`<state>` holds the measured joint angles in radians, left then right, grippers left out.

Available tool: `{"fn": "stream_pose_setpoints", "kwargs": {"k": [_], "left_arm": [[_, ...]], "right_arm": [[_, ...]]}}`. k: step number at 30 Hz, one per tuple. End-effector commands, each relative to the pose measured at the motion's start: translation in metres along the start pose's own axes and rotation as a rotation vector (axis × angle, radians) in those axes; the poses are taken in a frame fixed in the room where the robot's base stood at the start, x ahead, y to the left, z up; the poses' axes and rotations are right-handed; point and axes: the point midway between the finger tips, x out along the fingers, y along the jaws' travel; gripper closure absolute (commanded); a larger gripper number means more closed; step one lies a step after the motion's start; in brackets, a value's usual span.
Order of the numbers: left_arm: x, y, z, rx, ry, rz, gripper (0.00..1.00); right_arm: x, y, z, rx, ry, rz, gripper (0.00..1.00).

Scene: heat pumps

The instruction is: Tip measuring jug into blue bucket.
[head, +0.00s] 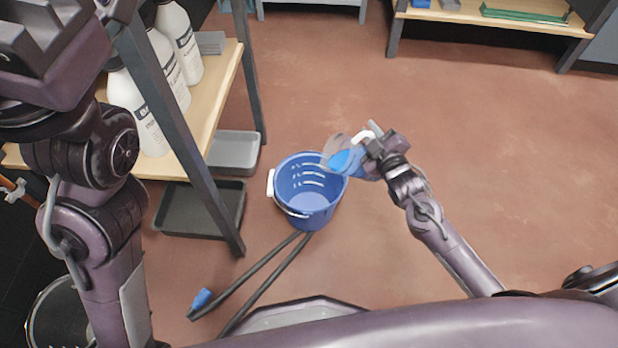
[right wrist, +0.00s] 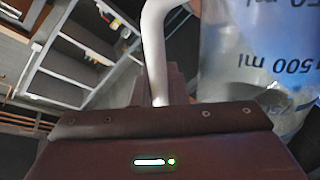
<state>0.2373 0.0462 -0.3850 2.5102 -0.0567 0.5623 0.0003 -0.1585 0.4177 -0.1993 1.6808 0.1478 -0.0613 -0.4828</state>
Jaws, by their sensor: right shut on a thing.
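The blue bucket (head: 297,217) stands upright on the floor, with its open top facing up. The clear measuring jug (head: 334,145) is tilted over the bucket's right rim, with blue liquid in it. My right gripper (head: 371,143) is shut on the jug's white handle, to the right of the bucket. The right wrist view shows the handle (right wrist: 155,45) between the jaws and the jug's wall (right wrist: 255,60) with its volume marks. I cannot tell whether liquid is falling. My left arm fills the left edge of the head view; its fingers are not visible.
A shelf (head: 222,85) with several white bottles (head: 178,45) stands at the left. A grey tray (head: 235,152) and a dark tray (head: 203,210) lie under it. Dark hoses (head: 262,265) run on the floor in front of the bucket. The floor at right is clear.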

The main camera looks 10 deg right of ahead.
Motion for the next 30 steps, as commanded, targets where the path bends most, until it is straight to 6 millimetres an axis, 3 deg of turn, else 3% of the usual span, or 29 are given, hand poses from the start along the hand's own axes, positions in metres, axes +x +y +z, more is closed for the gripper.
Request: {"fn": "stream_pose_setpoints", "kwargs": {"k": [30], "left_arm": [[0.0015, -0.0013, -0.0030, 0.012, 0.013, 0.002, 0.64]], "right_arm": [[0.0011, -0.0011, -0.0086, -0.073, -0.008, 0.006, 1.00]]}}
